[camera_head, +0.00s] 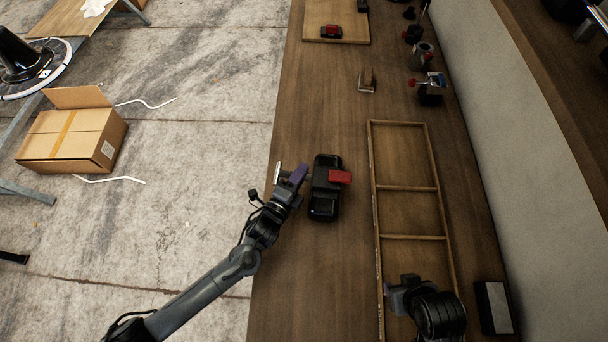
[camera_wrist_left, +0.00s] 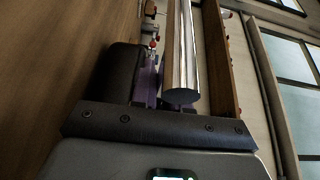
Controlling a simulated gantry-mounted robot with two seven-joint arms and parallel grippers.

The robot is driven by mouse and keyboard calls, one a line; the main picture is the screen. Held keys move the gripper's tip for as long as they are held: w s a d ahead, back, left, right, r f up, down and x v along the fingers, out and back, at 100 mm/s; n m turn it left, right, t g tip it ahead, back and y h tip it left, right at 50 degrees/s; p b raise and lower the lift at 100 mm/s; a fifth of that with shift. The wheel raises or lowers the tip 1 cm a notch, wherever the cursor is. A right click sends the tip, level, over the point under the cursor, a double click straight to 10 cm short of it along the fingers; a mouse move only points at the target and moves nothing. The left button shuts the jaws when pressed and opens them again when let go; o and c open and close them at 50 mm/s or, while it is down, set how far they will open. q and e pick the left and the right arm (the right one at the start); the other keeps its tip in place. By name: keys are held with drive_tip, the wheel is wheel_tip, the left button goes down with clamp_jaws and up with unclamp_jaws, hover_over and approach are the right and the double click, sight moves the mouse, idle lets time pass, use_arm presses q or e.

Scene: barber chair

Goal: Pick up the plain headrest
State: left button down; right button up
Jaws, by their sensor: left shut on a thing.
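My left gripper (camera_head: 296,176), with purple fingers, is at the left side of a black, rounded block (camera_head: 323,206) on the wooden bench; this looks like the plain headrest. A red piece (camera_head: 340,177) shows at its right side. A pale metal bar (camera_head: 277,172) shows beside the gripper. In the left wrist view a shiny chrome post (camera_wrist_left: 181,60) stands out next to a purple finger (camera_wrist_left: 146,85), and the gripper is shut on it. A dark block (camera_wrist_left: 108,75) is left of it. My right gripper (camera_head: 400,290) is partly visible low in the head view; its fingers are unclear.
An empty wooden divided tray (camera_head: 408,237) lies to the right. A black and red part (camera_head: 331,31) sits on a board at the far end. A metal bracket (camera_head: 367,82), small clamps (camera_head: 431,86) and a dark block (camera_head: 493,307) are on the bench. A cardboard box (camera_head: 65,140) is on the floor.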

sight(309, 177)
use_arm(q)
drive_tip(key=shift+r, duration=0.7)
use_arm(e)
drive_tip(key=shift+r, duration=0.1)
use_arm(q)
wheel_tip(309, 177, up, 2)
drive_tip(key=shift+r, duration=0.2)
use_arm(e)
drive_tip(key=shift+r, duration=0.2)
use_arm(q)
drive_tip(key=s+d+r, duration=0.5)
drive_tip(key=d+r, duration=0.1)
drive_tip(key=d, duration=0.4)
drive_tip(key=shift+s+d+r+p, duration=0.2)
drive_tip(key=shift+r+p, duration=0.2)
use_arm(e)
drive_tip(key=shift+r, duration=0.15)
